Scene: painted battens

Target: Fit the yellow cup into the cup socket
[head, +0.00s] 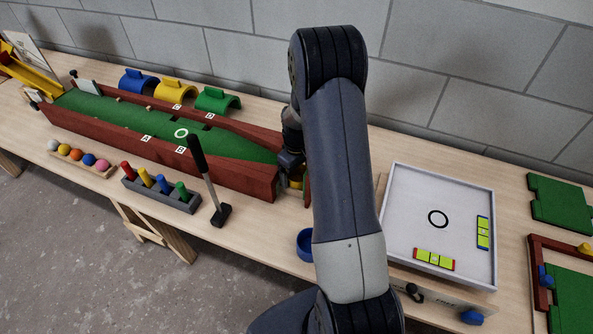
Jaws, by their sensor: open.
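My gripper (291,187) points down at the right end of the red-walled green lane (225,143). A small patch of yellow, which looks like the yellow cup (296,183), shows right at the fingers. My gripper is open around or beside it; I cannot tell which. Most of the cup is hidden by my gripper and arm. I cannot make out the cup socket; the lane's right end is partly covered by my arm. Whether the cup sits in a socket cannot be seen.
A blue round dish (304,244) stands partly behind my arm. A mallet (209,183) leans up near the lane, beside a grey rack of coloured pegs (161,190). Coloured arches (177,91) stand behind the lane. A white tray (397,215) lies to the right.

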